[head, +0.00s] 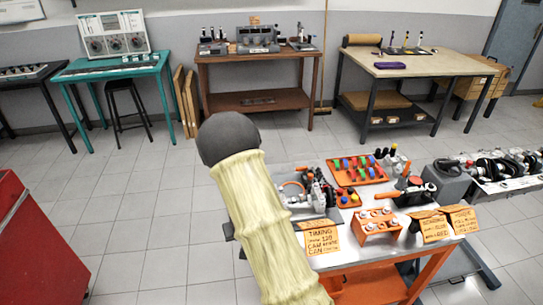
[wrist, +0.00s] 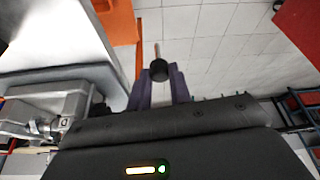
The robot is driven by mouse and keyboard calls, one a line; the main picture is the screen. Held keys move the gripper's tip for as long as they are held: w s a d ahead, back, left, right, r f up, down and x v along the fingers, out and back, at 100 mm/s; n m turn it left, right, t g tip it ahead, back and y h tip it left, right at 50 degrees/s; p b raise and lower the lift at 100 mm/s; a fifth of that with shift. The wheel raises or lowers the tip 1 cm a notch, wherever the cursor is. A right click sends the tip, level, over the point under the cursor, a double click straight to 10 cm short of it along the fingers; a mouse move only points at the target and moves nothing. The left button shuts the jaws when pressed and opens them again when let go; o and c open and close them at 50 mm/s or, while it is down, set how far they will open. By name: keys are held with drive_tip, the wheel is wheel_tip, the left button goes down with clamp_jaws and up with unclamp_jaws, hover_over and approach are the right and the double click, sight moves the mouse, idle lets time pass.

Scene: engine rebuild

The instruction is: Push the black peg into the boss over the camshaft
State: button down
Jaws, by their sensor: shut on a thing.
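In the wrist view my gripper (wrist: 159,88) has two purple fingers shut on the black peg (wrist: 159,70). Its round black head shows between the fingertips, and a thin pale shaft points away from it. Below the peg is grey floor, beyond the orange table edge. A grey metal engine assembly (wrist: 60,112) is at the left of the wrist view, apart from the peg. In the head view the engine assembly (head: 318,192) stands on the work table, partly behind my arm. The boss and the camshaft cannot be made out clearly. My gripper is hidden in the head view.
The work table holds an orange tray (head: 357,172) of coloured pegs, a smaller orange tray (head: 348,199), an orange rack (head: 376,226) and a timing card (head: 323,241). A red cabinet (head: 40,245) stands at left. Open floor (head: 150,200) lies left of the table.

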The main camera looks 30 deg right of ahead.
drive_tip(key=w+d+r+m+h+p, duration=0.1)
drive_tip(key=w+d+r+m+p, duration=0.1)
drive_tip(key=d+r, duration=0.5)
drive_tip(key=w+d+r+m+p, duration=0.3)
drive_tip(key=w+d+r, duration=0.3)
drive_tip(key=r, duration=0.7)
drive_tip(key=shift+d+r+h+p, duration=0.3)
drive_tip(key=shift+d+h+p, duration=0.15)
drive_tip(key=shift+d, duration=0.35)
drive_tip(key=shift+s+f, duration=0.1)
drive_tip(key=shift+f, duration=0.05)
drive_tip(key=shift+f+b, duration=2.1)
drive_tip(key=shift+f, duration=0.8)
drive_tip(key=shift+g, duration=0.3)
drive_tip(key=shift+f+b, duration=1.85)
drive_tip(key=shift+f, duration=0.25)
drive_tip(key=c, duration=1.5)
unclamp_jaws()
drive_tip(key=shift+r+p, duration=0.7)
drive_tip(key=shift+r, duration=0.25)
